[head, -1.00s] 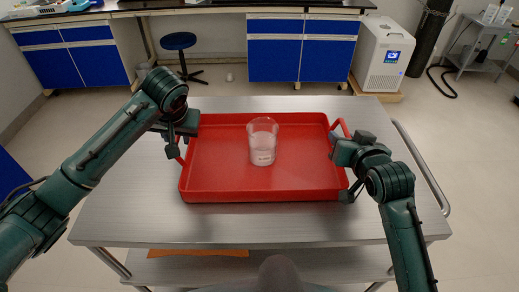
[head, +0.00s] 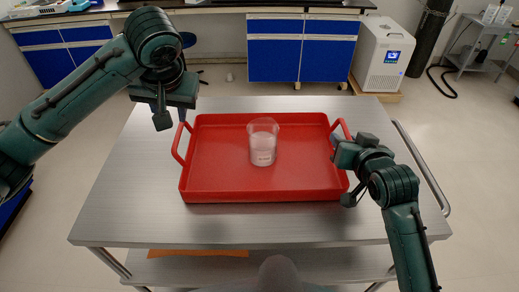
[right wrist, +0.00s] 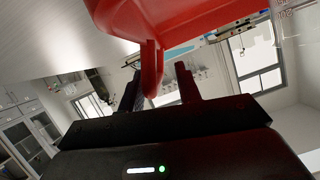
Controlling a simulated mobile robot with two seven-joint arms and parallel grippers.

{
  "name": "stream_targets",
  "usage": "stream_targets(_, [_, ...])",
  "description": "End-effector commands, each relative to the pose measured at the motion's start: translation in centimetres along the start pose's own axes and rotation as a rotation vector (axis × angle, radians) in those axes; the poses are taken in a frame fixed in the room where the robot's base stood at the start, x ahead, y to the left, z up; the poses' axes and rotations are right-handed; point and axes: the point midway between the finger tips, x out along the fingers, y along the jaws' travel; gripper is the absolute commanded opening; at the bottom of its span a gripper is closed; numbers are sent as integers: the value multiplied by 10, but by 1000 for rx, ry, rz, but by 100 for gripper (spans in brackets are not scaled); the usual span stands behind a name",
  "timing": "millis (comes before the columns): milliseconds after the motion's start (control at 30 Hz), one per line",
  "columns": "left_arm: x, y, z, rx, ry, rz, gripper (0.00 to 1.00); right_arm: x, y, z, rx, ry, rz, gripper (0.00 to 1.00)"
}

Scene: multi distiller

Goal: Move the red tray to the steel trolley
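The red tray (head: 225,185) lies flat on the steel trolley (head: 120,205). A clear beaker (head: 263,142) stands upright inside the tray. My left gripper (head: 172,116) is open and empty, raised above the tray's left handle (head: 177,145) and apart from it. My right gripper (head: 342,178) is at the tray's right handle (head: 341,125). In the right wrist view, the right gripper's fingers (right wrist: 158,88) are apart, with the red handle (right wrist: 151,72) between them and a gap on at least one side.
The trolley has a lower shelf with an orange item (head: 198,253) and a rail (head: 425,170) on its right. Blue cabinets (head: 302,50) and a white machine (head: 383,55) stand behind. Bare trolley top lies left of the tray.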

Motion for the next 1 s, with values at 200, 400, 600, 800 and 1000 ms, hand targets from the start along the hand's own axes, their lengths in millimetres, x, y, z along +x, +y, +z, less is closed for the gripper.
stream_targets(200, [0,0,0,0,0,0,33,-44,0,1,0,0,0,34])
stream_targets(400, [0,0,0,0,1,0,33,-84,0,1,-1,-1,0,34])
stream_targets(600, [0,0,0,0,1,0,33,-106,0,0,0,0,0,34])
stream_targets(800, [0,0,0,0,1,0,33,-110,0,0,0,-1,0,34])
stream_targets(1000, [0,0,0,0,1,0,33,-109,0,0,0,0,0,34])
